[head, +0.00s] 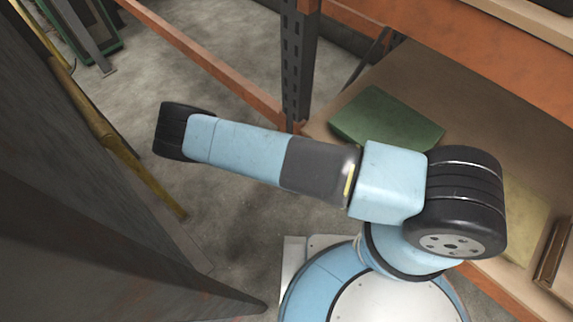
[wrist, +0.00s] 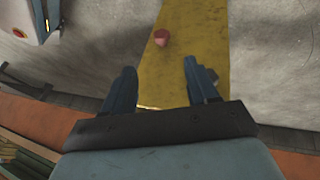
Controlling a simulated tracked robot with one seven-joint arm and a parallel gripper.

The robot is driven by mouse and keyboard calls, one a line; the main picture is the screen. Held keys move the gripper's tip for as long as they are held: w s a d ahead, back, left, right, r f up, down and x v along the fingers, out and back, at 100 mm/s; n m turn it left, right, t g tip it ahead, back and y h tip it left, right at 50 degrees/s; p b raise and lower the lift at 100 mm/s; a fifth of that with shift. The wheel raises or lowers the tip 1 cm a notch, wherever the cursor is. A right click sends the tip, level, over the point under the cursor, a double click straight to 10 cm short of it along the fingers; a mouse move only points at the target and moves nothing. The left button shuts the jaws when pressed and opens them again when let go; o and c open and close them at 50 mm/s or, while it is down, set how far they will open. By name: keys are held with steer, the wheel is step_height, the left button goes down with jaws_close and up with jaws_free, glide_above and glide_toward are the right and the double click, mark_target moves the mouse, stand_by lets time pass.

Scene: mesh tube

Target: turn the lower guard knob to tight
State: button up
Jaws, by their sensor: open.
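A small red knob (wrist: 161,37) shows in the wrist view on a yellow strip (wrist: 185,55), near the top middle. I cannot tell from the picture whether it is the lower guard knob or how tight it sits. My gripper (wrist: 160,76) is open and empty, its two dark fingers spread apart. The knob lies beyond the fingertips, roughly in line with the gap between them, and nothing touches it. In the head view my arm stretches across to the left; the gripper and the knob are hidden there.
In the head view an orange rack beam (head: 210,65) and a dark upright (head: 297,60) stand behind my arm. A green object (head: 385,118) lies on the shelf at right. A large dark surface (head: 70,210) fills the left, beside a yellow pole (head: 105,130). Grey floor lies between.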

steer(key=x, duration=1.4)
steer(key=shift+w, duration=0.2)
steer(key=shift+a+r, duration=0.1)
steer(key=shift+a, duration=0.05)
steer(key=c, duration=1.1)
